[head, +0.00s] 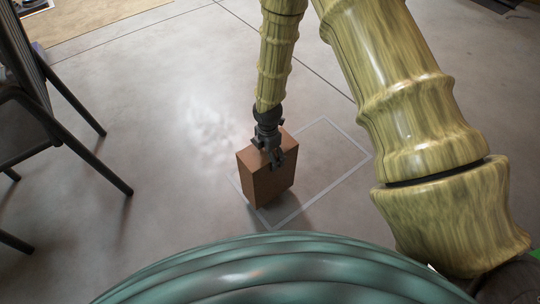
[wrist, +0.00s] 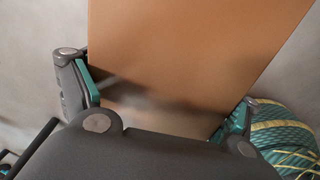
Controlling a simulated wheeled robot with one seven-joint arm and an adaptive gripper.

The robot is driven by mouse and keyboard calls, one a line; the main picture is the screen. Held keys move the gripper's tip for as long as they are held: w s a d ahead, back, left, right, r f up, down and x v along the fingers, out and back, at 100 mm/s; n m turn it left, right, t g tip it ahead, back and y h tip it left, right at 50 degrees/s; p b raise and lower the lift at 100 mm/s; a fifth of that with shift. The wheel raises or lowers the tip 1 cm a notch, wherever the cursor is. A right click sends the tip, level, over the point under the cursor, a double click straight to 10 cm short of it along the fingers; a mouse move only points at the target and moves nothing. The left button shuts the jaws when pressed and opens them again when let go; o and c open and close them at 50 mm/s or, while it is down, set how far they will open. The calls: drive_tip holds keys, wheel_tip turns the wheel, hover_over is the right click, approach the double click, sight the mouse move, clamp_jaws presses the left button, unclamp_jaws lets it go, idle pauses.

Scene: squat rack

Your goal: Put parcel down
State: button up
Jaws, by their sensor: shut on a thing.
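A brown box-shaped parcel (head: 268,180) is upright in the head view, over the left part of a pale rectangular outline (head: 345,184) on the floor. My gripper (head: 275,158) is at its top, with fingers on the sides of the parcel. In the wrist view the parcel (wrist: 190,50) fills the middle, between the two teal finger pads, and my gripper (wrist: 165,110) is shut on it. I cannot tell whether the underside of the parcel touches the floor.
A dark chair (head: 60,110) stands at the left, its legs reaching toward the parcel. A tan mat (head: 90,20) lies at the upper left. The grey concrete floor (head: 180,85) around the outline is clear.

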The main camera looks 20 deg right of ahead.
drive_tip(key=w+f+b, duration=0.1)
drive_tip(key=w+d+f, duration=0.1)
drive_tip(key=w+f+b, duration=0.1)
drive_tip(key=shift+d+f+b, duration=0.3)
drive_tip(key=shift+f+b, duration=0.05)
idle(0.5)
drive_tip(key=o, duration=1.8)
drive_tip(key=shift+f, duration=0.15)
wheel_tip(320, 180, up, 12)
drive_tip(key=p, duration=0.5)
